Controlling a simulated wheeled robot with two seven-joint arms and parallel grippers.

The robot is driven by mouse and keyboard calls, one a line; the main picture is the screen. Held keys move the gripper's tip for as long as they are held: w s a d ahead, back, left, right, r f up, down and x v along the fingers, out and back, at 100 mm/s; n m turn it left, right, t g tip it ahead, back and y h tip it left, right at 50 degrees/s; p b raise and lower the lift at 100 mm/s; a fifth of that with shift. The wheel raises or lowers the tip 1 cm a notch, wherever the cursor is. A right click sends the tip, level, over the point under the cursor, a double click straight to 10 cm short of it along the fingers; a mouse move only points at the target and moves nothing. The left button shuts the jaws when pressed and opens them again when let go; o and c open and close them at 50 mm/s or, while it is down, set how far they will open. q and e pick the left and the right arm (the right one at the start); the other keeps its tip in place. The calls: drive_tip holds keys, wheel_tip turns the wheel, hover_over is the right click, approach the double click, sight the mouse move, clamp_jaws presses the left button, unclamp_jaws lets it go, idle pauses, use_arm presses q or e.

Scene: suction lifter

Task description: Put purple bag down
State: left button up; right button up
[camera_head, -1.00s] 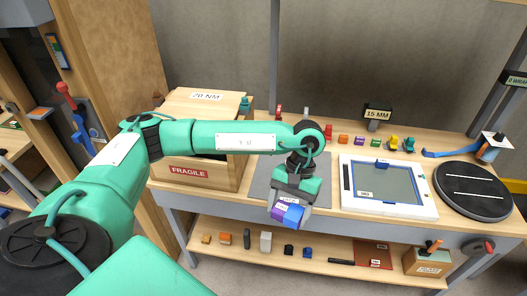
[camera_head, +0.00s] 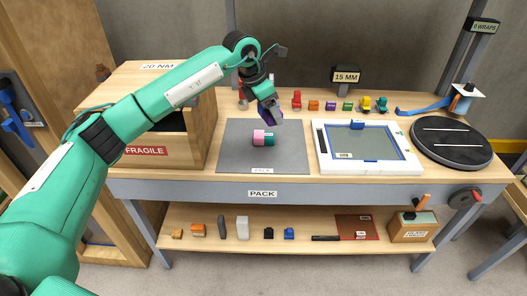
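My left gripper (camera_head: 268,103) comes in from the left and hangs above the back part of the grey mat (camera_head: 233,160), fingers pointing down. A small purple thing (camera_head: 272,120), which looks like the purple bag, is at its fingertips, tilted and clear of the mat. The gripper appears shut on it, though the fingers partly hide it. Below it a pink and teal piece (camera_head: 264,138) lies on the mat. My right gripper is not in view.
A wooden box marked FRAGILE (camera_head: 150,151) stands left of the mat. A white framed panel (camera_head: 408,167) and a round black turntable (camera_head: 452,143) are to the right. Several small coloured items line the bench's back. The mat's front and sides are clear.

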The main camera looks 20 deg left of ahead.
use_arm(q)
drive_tip(key=w+n, duration=0.1)
drive_tip(key=w+n+y+b, duration=0.1)
drive_tip(key=w+n+t, duration=0.1)
drive_tip(key=n, duration=0.1)
drive_tip(key=shift+w+r+b, duration=0.15)
drive_tip(key=shift+r+b, duration=0.1)
drive_tip(key=shift+b, duration=0.1)
drive_tip(key=p, duration=0.3)
hover_over(274, 158)
drive_tip(key=s, duration=0.1)
drive_tip(key=f, duration=1.5)
drive_tip(key=shift+s+a, duration=0.15)
drive_tip(key=shift+a, duration=0.15)
drive_tip(key=shift+f, duration=0.65)
wheel_tip(274, 158, down, 3)
drive_tip(key=shift+f, duration=0.35)
drive_tip(key=o, duration=1)
drive_tip(key=shift+c, duration=0.2)
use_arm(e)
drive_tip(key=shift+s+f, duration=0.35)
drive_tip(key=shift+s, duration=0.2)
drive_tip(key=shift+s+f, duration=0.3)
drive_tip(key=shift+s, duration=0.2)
